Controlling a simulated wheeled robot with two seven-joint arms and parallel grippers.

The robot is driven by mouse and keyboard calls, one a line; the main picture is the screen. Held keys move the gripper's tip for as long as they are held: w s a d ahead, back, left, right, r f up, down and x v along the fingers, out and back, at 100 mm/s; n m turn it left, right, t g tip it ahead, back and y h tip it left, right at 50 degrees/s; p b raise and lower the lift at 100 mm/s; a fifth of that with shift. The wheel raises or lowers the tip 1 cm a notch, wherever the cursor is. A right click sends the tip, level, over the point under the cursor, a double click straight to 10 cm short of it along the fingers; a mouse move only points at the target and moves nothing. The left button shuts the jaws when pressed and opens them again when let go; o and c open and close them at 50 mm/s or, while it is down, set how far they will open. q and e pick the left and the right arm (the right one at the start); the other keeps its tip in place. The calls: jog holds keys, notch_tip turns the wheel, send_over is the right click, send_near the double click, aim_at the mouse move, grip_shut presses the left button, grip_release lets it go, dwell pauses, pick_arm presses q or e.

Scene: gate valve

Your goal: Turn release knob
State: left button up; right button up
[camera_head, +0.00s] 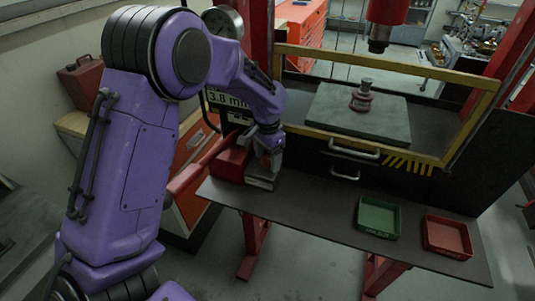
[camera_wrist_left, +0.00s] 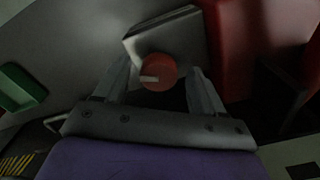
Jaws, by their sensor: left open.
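The round red release knob (camera_wrist_left: 158,72) with a pale mark shows in the left wrist view, in front of a grey metal block (camera_wrist_left: 188,34). My left gripper (camera_wrist_left: 160,66) is open, with one finger to each side of the knob; I cannot tell whether either touches it. In the head view my left gripper (camera_head: 268,165) points down at the red housing (camera_head: 231,163) and the grey block (camera_head: 260,183) on the dark shelf. The knob is hidden there by the gripper. My right gripper is in neither view.
A green tray (camera_head: 379,217) and a red tray (camera_head: 447,236) sit on the right of the dark shelf (camera_head: 310,208). Behind is a yellow-framed guard (camera_head: 385,64) around a red valve part (camera_head: 362,98) on a grey plate. The middle of the shelf is clear.

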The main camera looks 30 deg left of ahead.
aim_at(267, 159)
pick_arm(q)
jog(key=shift+s+d, duration=0.1)
jog(key=c, duration=1.1)
jog(key=shift+o, duration=0.2)
jog(key=n, duration=0.4)
jog(key=shift+n, duration=0.3)
jog(key=o, duration=1.1)
jog(key=shift+c, duration=0.2)
notch_tip(267, 159, up, 10)
jog(key=b, duration=0.2)
jog(key=shift+r, duration=0.25)
